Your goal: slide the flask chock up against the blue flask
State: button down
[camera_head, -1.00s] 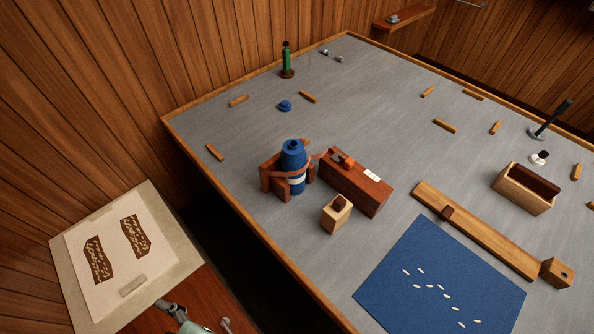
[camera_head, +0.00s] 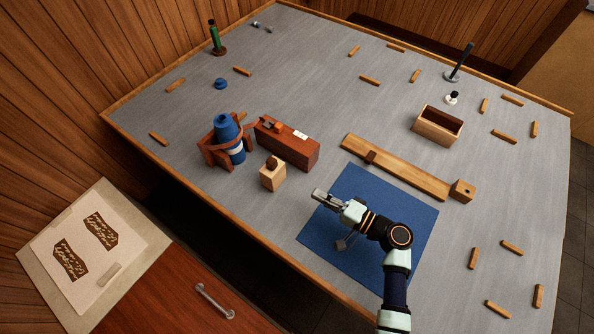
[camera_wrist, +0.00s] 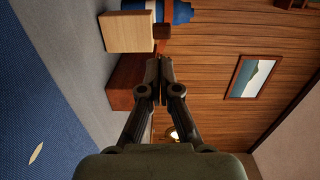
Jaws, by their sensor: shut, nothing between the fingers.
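My gripper (camera_head: 317,196) is shut and empty, over the blue mat's left part, to the right of the block. In the wrist view the closed fingertips (camera_wrist: 160,66) point toward the block (camera_wrist: 128,33), apart from it. Part of the blue flask (camera_wrist: 172,12) shows behind it.
A long red-brown box (camera_head: 290,147) stands just behind the block. The blue mat (camera_head: 418,222) lies under my arm. A pale wooden rail (camera_head: 410,174) and an open wooden box (camera_head: 437,125) are further right. The table edge runs along the front left.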

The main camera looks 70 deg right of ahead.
aim_at(275, 166)
jog(key=shift+m+h, duration=0.3)
jog(key=x, duration=0.4)
jog(key=b+x, duration=0.1)
jog(key=x, duration=0.4)
jog(key=d+b+x, duration=0.1)
jog(key=x, duration=0.3)
jog(key=shift+w+r, duration=0.1)
jog(key=shift+w, duration=0.05)
jog(key=shift+w+d+b, duration=0.1)
jog(key=shift+w+b, duration=0.2)
jog(key=b+x, duration=0.4)
jog(key=x, duration=0.6)
jog(key=shift+d, duration=0.1)
